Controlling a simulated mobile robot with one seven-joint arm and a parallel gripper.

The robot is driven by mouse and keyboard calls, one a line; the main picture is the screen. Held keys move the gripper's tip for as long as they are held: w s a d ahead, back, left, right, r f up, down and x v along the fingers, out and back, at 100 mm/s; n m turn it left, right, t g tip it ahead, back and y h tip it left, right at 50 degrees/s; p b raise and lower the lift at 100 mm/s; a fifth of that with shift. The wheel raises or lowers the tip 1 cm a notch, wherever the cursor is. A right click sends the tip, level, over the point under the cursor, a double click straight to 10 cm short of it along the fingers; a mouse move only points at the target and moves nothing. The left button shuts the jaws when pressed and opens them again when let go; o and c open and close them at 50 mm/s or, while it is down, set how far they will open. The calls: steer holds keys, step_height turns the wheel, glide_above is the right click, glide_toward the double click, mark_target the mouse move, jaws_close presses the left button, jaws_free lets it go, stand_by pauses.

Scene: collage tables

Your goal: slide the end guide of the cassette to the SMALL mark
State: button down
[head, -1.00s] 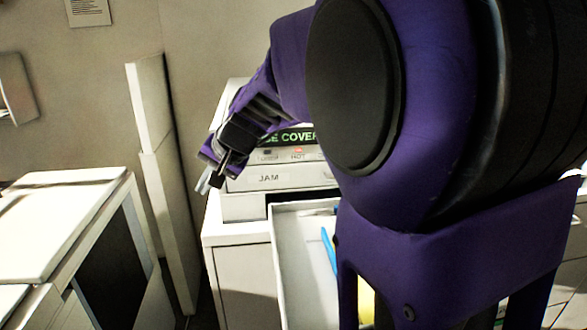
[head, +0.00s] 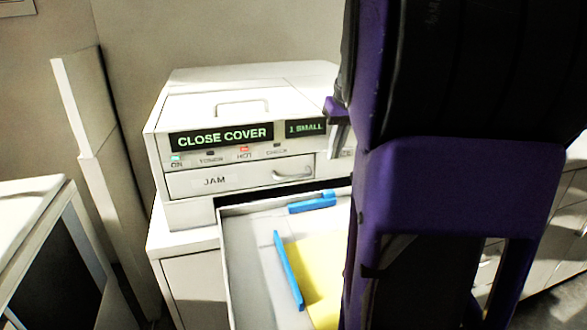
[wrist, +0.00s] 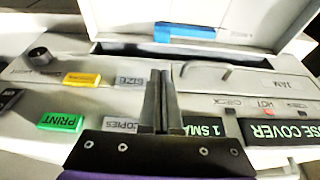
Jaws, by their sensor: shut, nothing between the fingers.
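The white cassette (head: 232,262) is pulled out of the printer's lower front. It has two visible blue guides: one (head: 312,203) across the cassette close to the printer, one (head: 289,270) along the left edge of the yellow paper (head: 318,275). Which is the end guide I cannot tell. The crosswise guide also shows at the top of the wrist view (wrist: 185,31). My gripper (wrist: 160,73) is shut and empty, in front of the printer's panel and apart from the guides. My arm hides the cassette's right side. No SMALL mark on the cassette is readable.
The printer (head: 240,95) shows CLOSE COVER and 1 SMALL, with a red HOT light. Its JAM door (head: 215,181) is shut. A yellow button (wrist: 82,79) and a green PRINT button (wrist: 61,122) lie near my fingers. A white cabinet (head: 25,225) stands at left.

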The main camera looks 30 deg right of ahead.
mark_target(332, 190)
steer(key=x, duration=0.6)
steer(key=d+b+x, duration=0.1)
steer(key=x, duration=0.2)
steer(key=shift+s+d+f, duration=0.1)
steer(key=shift+s+f, duration=0.15)
steer(key=shift+f, duration=0.2)
steer(key=shift+s, duration=0.1)
